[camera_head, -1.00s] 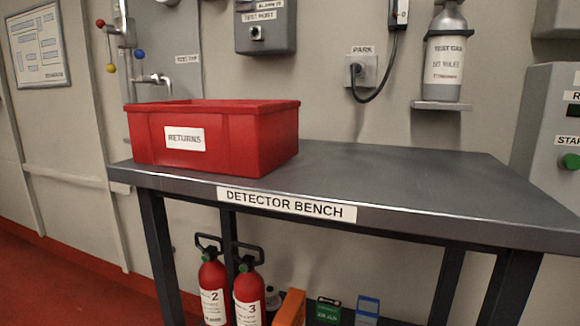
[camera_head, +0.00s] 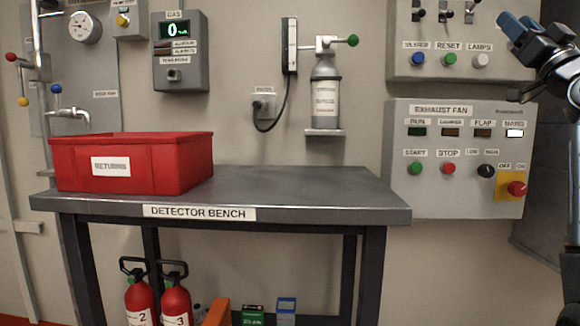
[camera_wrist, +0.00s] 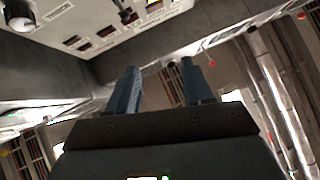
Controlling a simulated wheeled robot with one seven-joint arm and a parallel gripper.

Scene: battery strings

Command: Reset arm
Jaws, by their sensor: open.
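My gripper (camera_head: 532,38) shows at the upper right of the head view, raised in front of the right end of the control panels. In the wrist view its two blue-grey fingers (camera_wrist: 158,88) stand apart with nothing between them. My dark arm runs down the right edge of the head view. The gripper appears clear of the bench.
The detector bench (camera_head: 300,190) carries a red returns bin (camera_head: 190,160) at its left; the rest of its top is clear. The exhaust fan panel (camera_head: 460,190) hangs right of it. A gas cylinder (camera_head: 325,95) stands on a wall shelf. Fire extinguishers (camera_head: 176,300) stand below.

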